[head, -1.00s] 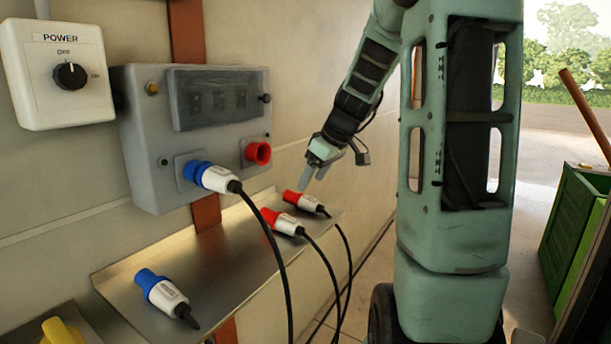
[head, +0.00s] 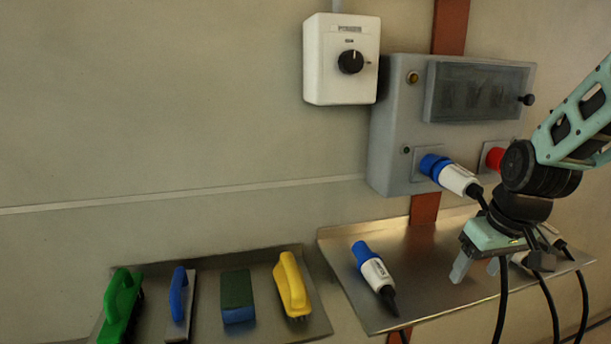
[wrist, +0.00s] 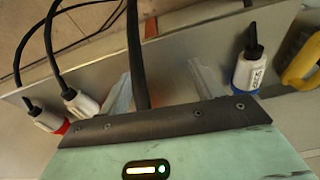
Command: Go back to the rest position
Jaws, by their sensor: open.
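My gripper (head: 477,268) is open and empty, pointing down over the right part of the steel shelf (head: 430,245). In the wrist view its two fingers (wrist: 163,92) are apart with a black cable between them in the picture; I cannot tell how far off the cable is. My arm reaches in from the right edge of the head view, bent down at the wrist. A blue plug (head: 455,178) sits in the left socket of the grey panel (head: 397,125), its cable passing by my gripper. The red socket (head: 494,158) beside it is partly hidden by my arm.
A loose blue plug (head: 373,268) lies on the shelf. Two red plugs, one (wrist: 48,118) and another (wrist: 82,103), lie near the shelf's other end. A tray (head: 208,306) of brushes stands left. A white power switch box (head: 341,85) is on the wall.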

